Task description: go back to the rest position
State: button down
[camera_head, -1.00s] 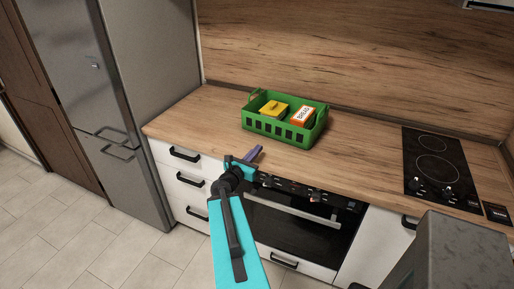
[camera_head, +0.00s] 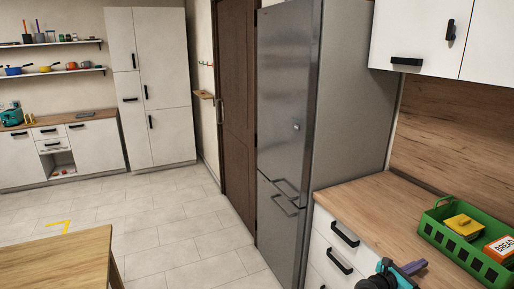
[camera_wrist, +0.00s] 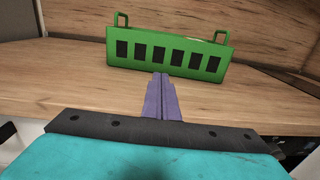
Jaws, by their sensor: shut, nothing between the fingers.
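My gripper (camera_head: 411,268) is at the bottom right of the head view, in front of the counter edge. In the wrist view its purple fingers (camera_wrist: 161,100) are together with nothing between them. They point toward a green basket (camera_wrist: 165,55) that stands on the wooden counter, apart from the fingertips. The green basket (camera_head: 450,243) also shows at the right edge of the head view, partly cut off. It holds a yellow box (camera_head: 464,226) and an orange and white box marked BREAD (camera_head: 499,247).
The wooden counter (camera_head: 362,199) is bare left of the basket. A steel fridge (camera_head: 290,130) stands beside it. A wooden table (camera_head: 60,262) is at the lower left, with open tiled floor (camera_head: 170,225) between. White cabinets (camera_head: 150,90) and shelves line the far wall.

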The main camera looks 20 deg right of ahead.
jog(key=w+a+f+n+t+y+b, duration=0.1)
jog(key=w+a+f+n+t+y, duration=0.2)
jog(key=w+a+f, duration=0.8)
jog(key=w+a+f+m+y+b, duration=0.2)
jog(key=a+f+y, duration=0.1)
jog(key=a+f, duration=1.1)
jog(key=s+a+f+m+g+y, duration=0.2)
jog(key=s+a+f+m+y, duration=0.15)
jog(key=s+a+f, duration=0.4)
jog(key=s+a+f+m+g+y, duration=0.2)
jog(key=s+a+f+m, duration=0.2)
jog(key=a+f, duration=0.6)
jog(key=s+a+f+m+g+y, duration=0.1)
jog(key=s+a+m+g+y, duration=0.1)
jog(key=s+a+m, duration=0.3)
jog(key=s+a+m+g+y+b, duration=0.1)
jog(key=s+a+m+y, duration=0.3)
jog(key=a, duration=0.9)
jog(key=shift+s+f+m+g, duration=0.35)
jog(key=shift+s+m+g, duration=0.55)
jog(key=shift+m, duration=0.25)
